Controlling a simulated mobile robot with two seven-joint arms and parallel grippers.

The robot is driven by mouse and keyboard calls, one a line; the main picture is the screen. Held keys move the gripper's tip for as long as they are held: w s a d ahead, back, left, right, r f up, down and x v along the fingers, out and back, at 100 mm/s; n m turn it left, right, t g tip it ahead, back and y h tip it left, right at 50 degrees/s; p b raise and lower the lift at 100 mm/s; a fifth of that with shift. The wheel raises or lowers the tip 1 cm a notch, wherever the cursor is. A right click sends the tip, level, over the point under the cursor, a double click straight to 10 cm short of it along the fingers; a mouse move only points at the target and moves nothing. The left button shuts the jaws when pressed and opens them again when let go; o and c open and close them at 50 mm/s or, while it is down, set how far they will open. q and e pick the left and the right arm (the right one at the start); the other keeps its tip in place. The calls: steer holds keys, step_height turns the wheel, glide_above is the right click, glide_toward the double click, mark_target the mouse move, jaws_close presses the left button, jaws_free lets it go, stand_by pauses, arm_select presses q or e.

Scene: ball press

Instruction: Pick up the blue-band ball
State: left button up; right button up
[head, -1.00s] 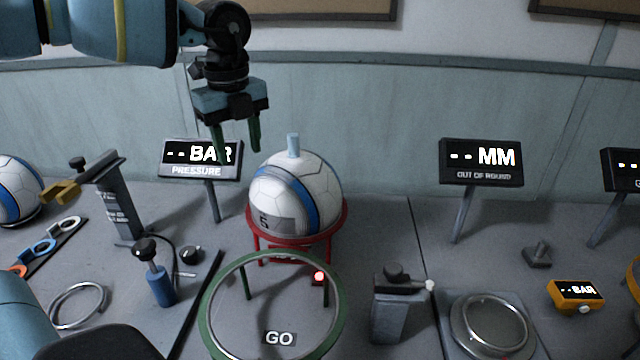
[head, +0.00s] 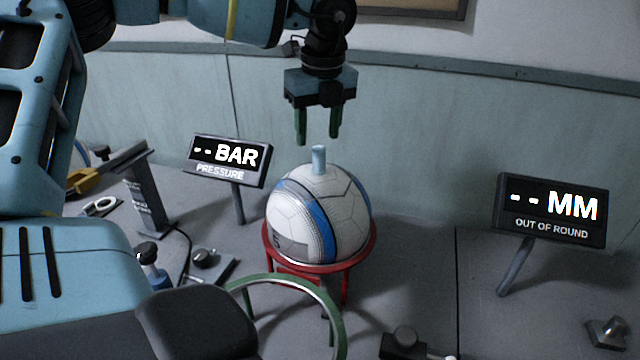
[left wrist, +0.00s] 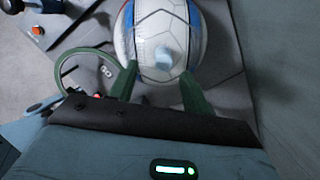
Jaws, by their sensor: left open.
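The blue-band ball (head: 338,222) is white with a blue band and rests in a red ring stand (head: 340,266). A light blue peg (head: 318,159) stands up from its top. My left gripper (head: 318,140) is open and empty just above the peg, fingers pointing down. In the left wrist view the ball (left wrist: 160,28) shows beyond the two green fingers (left wrist: 158,80), with the peg (left wrist: 163,58) between them in the picture. My right gripper is not in view.
A pressure display (head: 226,160) stands left of the ball and an out-of-round display (head: 552,211) stands to the right. A green ring (head: 336,318) is in front of the stand. A dark grey post (head: 148,195) stands at left. The counter between ball and right display is clear.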

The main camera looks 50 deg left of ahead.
mark_target(320, 148)
arm_select(q)
steer(key=shift+w+a+f+p, duration=0.1)
steer(key=shift+w+f+p, duration=0.05)
steer(key=shift+f, duration=0.8)
steer(key=shift+w+a+f+p, duration=0.1)
steer(key=shift+a+f+p, duration=0.05)
steer(key=shift+f, duration=0.8)
steer(key=shift+w+a+f+p, duration=0.1)
steer(key=shift+w+f+p, duration=0.05)
steer(key=shift+f, duration=0.8)
jaws_close()
